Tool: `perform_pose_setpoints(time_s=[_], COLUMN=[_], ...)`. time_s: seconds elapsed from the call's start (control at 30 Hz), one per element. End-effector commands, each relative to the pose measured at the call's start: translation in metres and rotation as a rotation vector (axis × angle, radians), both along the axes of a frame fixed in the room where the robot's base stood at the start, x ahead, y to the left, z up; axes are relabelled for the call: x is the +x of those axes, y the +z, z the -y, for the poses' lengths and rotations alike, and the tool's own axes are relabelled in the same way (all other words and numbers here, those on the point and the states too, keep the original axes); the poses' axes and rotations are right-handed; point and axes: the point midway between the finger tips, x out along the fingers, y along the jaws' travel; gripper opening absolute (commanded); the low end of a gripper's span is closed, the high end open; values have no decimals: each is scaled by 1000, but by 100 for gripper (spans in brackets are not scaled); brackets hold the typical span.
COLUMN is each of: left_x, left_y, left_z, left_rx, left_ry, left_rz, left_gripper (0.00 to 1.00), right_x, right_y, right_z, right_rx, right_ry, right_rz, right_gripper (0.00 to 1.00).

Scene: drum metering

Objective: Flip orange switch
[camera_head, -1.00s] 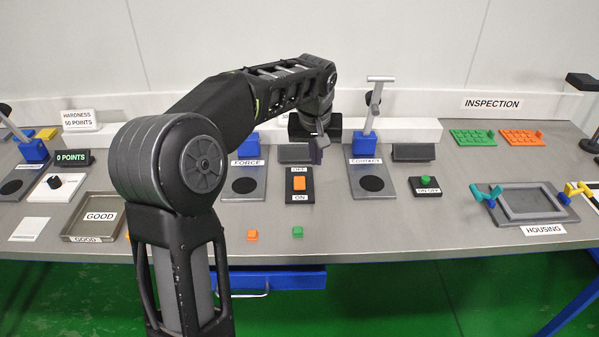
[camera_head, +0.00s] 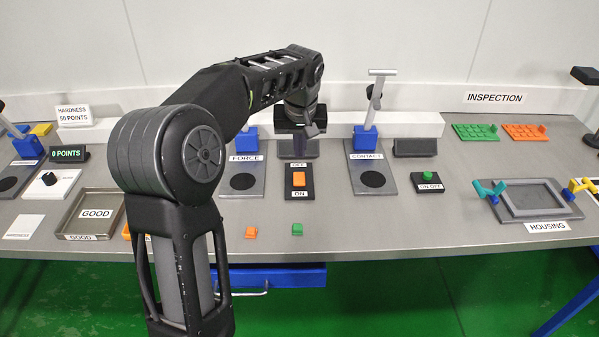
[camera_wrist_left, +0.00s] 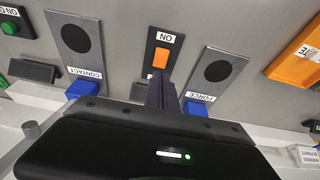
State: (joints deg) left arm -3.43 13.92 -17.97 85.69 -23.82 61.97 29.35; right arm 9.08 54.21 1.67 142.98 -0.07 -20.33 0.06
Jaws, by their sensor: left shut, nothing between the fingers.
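The orange switch (camera_head: 299,179) is a rocker on a black plate, with OFF on its far side and ON on its near side. It also shows in the left wrist view (camera_wrist_left: 161,58), just beyond the fingertips. My left gripper (camera_head: 311,149) is shut and empty, pointing down just behind the switch plate. Its fingers (camera_wrist_left: 160,88) cover the OFF end of the plate in the left wrist view. Whether they touch the plate cannot be told. My right gripper is not in view.
The FORCE stand (camera_head: 243,181) is left of the switch and the CONTACT stand (camera_head: 390,166) right of it. A green button (camera_head: 428,176) sits farther right. Small orange (camera_head: 251,232) and green (camera_head: 297,229) pieces lie near the front edge.

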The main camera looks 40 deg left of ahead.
Motion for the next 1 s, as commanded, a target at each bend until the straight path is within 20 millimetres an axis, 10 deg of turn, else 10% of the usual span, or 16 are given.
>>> perform_pose_setpoints(time_s=[0.5,1.0], left_x=[12,12], left_y=[-88,-99], left_z=[-10,-10], left_rx=[0,0], left_ry=[1,0], left_rz=[-4,-1], left_gripper=[0,0], right_x=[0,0], right_y=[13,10], right_z=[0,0], right_rx=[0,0], right_ry=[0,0], right_rz=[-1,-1], right_gripper=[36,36])
